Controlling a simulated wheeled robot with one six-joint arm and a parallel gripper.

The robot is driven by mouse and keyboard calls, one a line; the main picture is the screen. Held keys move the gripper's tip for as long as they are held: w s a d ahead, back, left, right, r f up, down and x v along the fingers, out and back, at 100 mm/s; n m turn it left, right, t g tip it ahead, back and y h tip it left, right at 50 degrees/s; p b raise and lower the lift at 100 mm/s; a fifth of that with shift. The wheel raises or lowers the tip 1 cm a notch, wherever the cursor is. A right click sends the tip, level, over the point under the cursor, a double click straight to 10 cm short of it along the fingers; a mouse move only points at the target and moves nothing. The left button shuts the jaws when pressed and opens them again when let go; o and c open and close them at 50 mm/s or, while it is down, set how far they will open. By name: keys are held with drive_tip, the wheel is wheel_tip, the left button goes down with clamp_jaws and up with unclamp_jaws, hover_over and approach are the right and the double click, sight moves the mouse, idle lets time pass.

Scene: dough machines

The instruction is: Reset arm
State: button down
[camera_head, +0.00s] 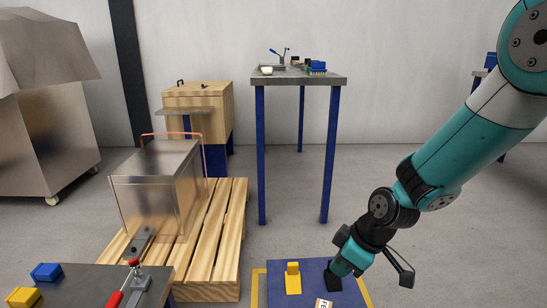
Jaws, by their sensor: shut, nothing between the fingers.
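My teal arm reaches in from the upper right and bends down at its black and teal wrist joints, over the right side of the blue-topped stand. My gripper (404,275) appears to be the small dark part at the wrist's lower right, just right of the stand. It is shut and holds nothing that I can see. The wrist's teal end lies close to a black upright piece (333,279) on the stand; I cannot tell whether they touch.
The blue-topped stand (275,298) has a yellow upright piece (292,279). A metal table (85,283) with a red-handled clamp (117,297) is at the lower left. A tall blue-legged table (262,150) stands behind; floor between is clear.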

drive_tip(key=s+r+m+g, duration=0.1)
drive_tip(key=s+r+m, duration=0.2)
drive_tip(key=s+r, duration=0.7)
drive_tip(key=s+r+m+g, duration=0.1)
drive_tip(key=s+r+m, duration=0.1)
drive_tip(key=s+r, duration=0.75)
wheel_tip(320, 180, up, 35)
drive_tip(key=s+p, duration=0.2)
drive_tip(key=p, duration=3.5)
drive_tip(key=shift+s+d+f, duration=0.15)
drive_tip(key=shift+s+d, duration=0.1)
drive_tip(key=shift+s, duration=0.05)
